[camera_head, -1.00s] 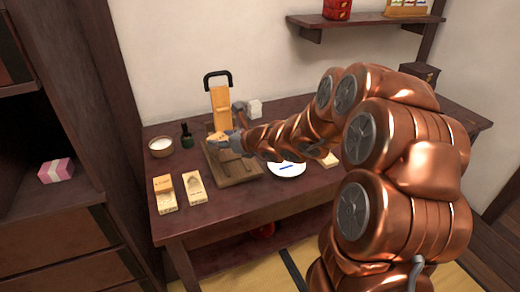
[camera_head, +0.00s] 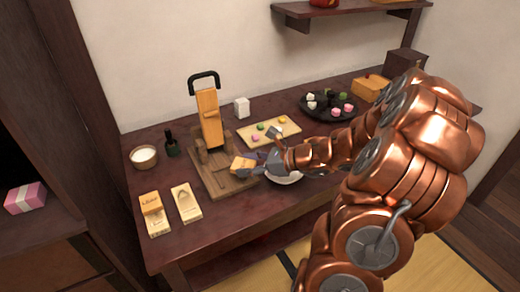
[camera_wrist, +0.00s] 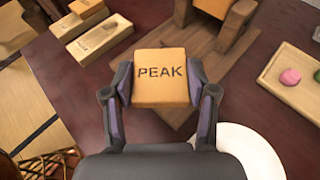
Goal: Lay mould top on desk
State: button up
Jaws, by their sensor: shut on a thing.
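My gripper (camera_head: 250,167) is shut on the mould top, a small orange-tan wooden block (camera_head: 241,163). In the wrist view the mould top (camera_wrist: 161,78) sits between both fingers (camera_wrist: 163,88), with the word PEAK facing the camera. It is held near the right front edge of the wooden press board (camera_head: 217,183), beside the white plate (camera_head: 283,179). Its exact height is hard to tell. The dark reddish desk (camera_head: 240,220) lies below. At its front left are a pale mould (camera_head: 186,203) and another mould (camera_head: 158,224) with an orange block (camera_head: 150,203) on it.
The press (camera_head: 209,118) with a black handle stands on the board. A bowl (camera_head: 143,156) and dark green bottle (camera_head: 171,145) are left of it. A sweets board (camera_head: 285,130) and black plate (camera_head: 322,113) lie behind. The desk's front middle is clear.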

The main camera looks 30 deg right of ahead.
jog(key=w+d, duration=0.3)
jog(key=d, duration=0.1)
jog(key=w+d+f+p, duration=0.1)
jog(key=w+d, duration=0.1)
jog(key=d, duration=0.1)
jog(key=w+d, duration=0.3)
jog(key=d, duration=0.1)
jog(key=shift+w+d+f, duration=0.25)
jog(key=shift+w+d, duration=0.05)
jog(key=shift+w, duration=0.05)
jog(key=shift+w+d+f, duration=0.1)
jog(key=shift+d+f, duration=0.05)
jog(key=shift+f, duration=1.6)
jog(key=shift+f, duration=0.6)
jog(key=o, duration=1)
jog(key=shift+o, duration=0.2)
